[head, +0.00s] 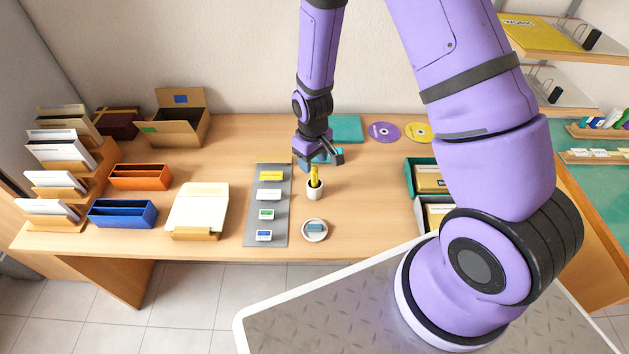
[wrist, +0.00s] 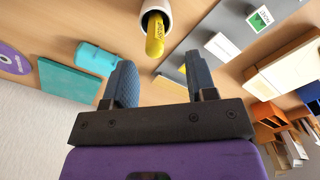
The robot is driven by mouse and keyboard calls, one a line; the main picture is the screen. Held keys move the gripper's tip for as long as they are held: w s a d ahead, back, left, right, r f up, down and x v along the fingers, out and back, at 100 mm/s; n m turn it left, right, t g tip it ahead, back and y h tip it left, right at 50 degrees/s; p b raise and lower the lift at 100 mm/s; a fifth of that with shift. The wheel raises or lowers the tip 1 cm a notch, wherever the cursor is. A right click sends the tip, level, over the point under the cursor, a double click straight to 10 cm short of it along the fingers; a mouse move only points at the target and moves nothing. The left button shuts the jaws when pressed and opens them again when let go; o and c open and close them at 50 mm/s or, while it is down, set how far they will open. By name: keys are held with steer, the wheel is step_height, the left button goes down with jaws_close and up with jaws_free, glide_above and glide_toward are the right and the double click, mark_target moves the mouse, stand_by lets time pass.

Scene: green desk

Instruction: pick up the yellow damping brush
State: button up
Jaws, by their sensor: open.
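The yellow damping brush (head: 315,175) stands upright in a small white cup (head: 314,191) on the wooden desk. In the wrist view the yellow brush (wrist: 155,42) sticks out of the white cup (wrist: 156,8) at the top, just beyond the fingertips and between their lines. My gripper (head: 321,158) is just behind and above the cup in the head view. In the wrist view my gripper (wrist: 160,75) is open, its two blue-grey fingers apart with nothing between them. The brush's lower part is hidden inside the cup.
A grey mat (head: 254,218) with several small cards lies left of the cup. A round dish (head: 324,237) with a blue block sits in front. A teal box (head: 347,127) and discs (head: 384,132) lie behind. Bare desk (head: 370,190) is free to the right.

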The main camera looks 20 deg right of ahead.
mark_target(315, 168)
steer(key=shift+w+d+f, duration=0.1)
steer(key=shift+d+f, duration=0.05)
steer(key=shift+f, duration=1.45)
steer(key=shift+d+f, duration=0.15)
steer(key=shift+f, duration=1.4)
jaws_close()
steer(key=shift+r, duration=0.2)
steer(key=shift+r, duration=4.85)
